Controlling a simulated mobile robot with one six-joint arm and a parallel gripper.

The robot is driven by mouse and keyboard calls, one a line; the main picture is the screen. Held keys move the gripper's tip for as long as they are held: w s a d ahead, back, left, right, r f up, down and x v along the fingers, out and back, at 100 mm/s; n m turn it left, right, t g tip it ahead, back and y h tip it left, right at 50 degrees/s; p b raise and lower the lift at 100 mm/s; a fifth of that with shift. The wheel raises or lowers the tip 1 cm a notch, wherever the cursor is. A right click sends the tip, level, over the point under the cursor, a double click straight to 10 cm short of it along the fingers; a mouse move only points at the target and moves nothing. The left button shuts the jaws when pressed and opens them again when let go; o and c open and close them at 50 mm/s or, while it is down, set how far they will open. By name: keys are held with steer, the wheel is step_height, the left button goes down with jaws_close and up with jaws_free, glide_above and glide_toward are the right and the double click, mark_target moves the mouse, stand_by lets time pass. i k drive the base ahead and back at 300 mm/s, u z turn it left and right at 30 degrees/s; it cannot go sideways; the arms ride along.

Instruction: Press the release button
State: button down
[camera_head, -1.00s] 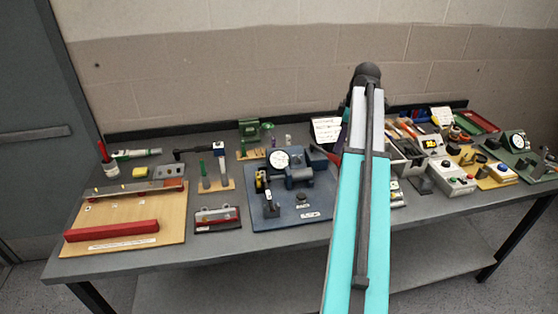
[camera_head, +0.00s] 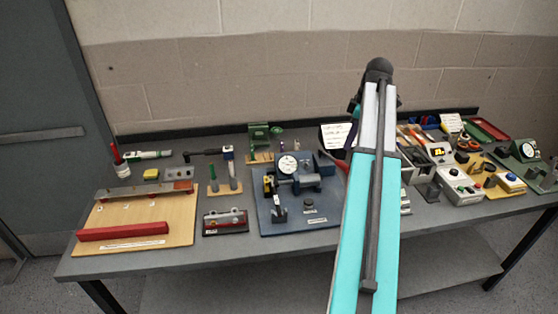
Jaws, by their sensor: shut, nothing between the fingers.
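Which control is the release button I cannot tell, because the labels are too small to read. A dark round knob or button (camera_head: 308,204) sits on the blue fixture plate (camera_head: 330,215), with a small label below it. A pale control box (camera_head: 460,187) at the right has small coloured buttons on top. Right of it, a blue button (camera_head: 510,177) sits on a white box on a yellow base. My turquoise and white arm reaches up over the bench, right of the blue plate. Its dark wrist shows at the top; my gripper is hidden behind the arm.
The grey bench (camera_head: 225,248) is crowded. A wooden board (camera_head: 180,215) with a red bar (camera_head: 122,231) lies at the left. A dial gauge (camera_head: 287,165) stands on the blue plate. The bench's front strip is mostly clear. A wall stands behind.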

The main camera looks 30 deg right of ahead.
mark_target(309, 201)
steer(key=k, duration=1)
